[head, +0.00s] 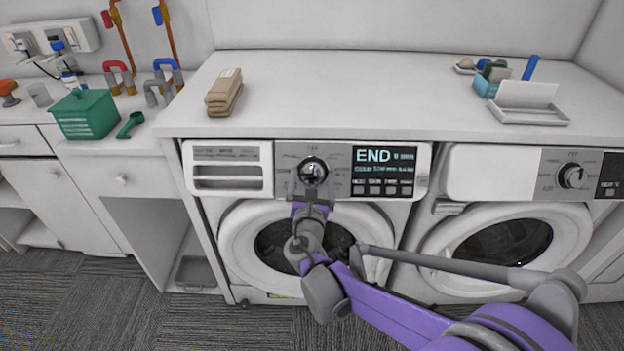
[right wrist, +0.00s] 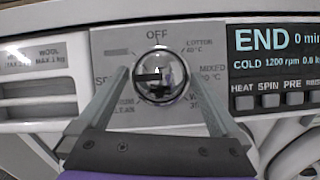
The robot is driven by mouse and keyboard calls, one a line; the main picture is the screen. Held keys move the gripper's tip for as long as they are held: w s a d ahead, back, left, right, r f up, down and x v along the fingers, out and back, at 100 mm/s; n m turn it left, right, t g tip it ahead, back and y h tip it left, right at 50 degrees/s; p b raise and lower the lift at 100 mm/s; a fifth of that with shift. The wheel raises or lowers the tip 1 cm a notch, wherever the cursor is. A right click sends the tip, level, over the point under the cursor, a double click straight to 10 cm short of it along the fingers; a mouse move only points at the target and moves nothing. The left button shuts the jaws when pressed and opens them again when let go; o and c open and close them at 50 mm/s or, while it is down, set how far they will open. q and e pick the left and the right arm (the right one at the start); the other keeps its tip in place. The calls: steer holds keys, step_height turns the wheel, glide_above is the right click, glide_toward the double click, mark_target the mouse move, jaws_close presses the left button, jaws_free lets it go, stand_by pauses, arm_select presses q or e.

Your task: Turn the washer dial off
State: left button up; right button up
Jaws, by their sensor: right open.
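The washer (head: 228,232) stands left of a second machine, under a white worktop. Its chrome dial (head: 313,170) sits on a grey panel, left of a display (head: 384,170) reading END. In the right wrist view the dial (right wrist: 160,75) has OFF printed above it and other programme labels around it. The dial's pointer position cannot be made out. My right gripper (head: 310,186) is at the panel, its fingers (right wrist: 160,82) open on either side of the dial. I cannot tell whether they touch it. My left gripper is not in view.
The second machine (head: 505,225) with its own dial (head: 572,176) is to the right. A green box (head: 84,114) stands on the left counter.

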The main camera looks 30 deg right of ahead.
steer(key=c, duration=1.3)
steer(key=shift+o, duration=0.2)
steer(key=shift+m+h, duration=0.3)
steer(key=shift+m, duration=0.3)
steer(key=m+g, duration=0.1)
steer(key=m, duration=0.1)
steer(key=m+h+p, duration=0.1)
steer(key=shift+w+a+r+m+g, duration=0.1)
steer(key=shift+w+a+m+g, duration=0.05)
steer(key=shift+m+g, duration=0.25)
steer(key=m+g+p, duration=0.1)
steer(key=m, duration=0.2)
steer(key=m+g+h+p, duration=0.1)
steer(key=m, duration=0.1)
steer(key=shift+w+r+m+g+h, duration=0.1)
steer(key=shift+m+g+h, duration=0.2)
steer(key=shift+m+g, duration=0.1)
steer(key=m+g+p, duration=0.1)
steer(key=m, duration=0.1)
steer(key=m+g+p, duration=0.1)
steer(key=m, duration=0.2)
steer(key=shift+w+a+r+p, duration=0.1)
steer(key=shift+r+p, duration=0.05)
steer(key=shift+p, duration=0.2)
steer(key=m+g+p, duration=0.1)
steer(key=m, duration=0.1)
steer(key=m+g+y+p, duration=0.1)
steer(key=m, duration=0.2)
steer(key=shift+y, duration=0.3)
steer(key=shift+p, duration=0.3)
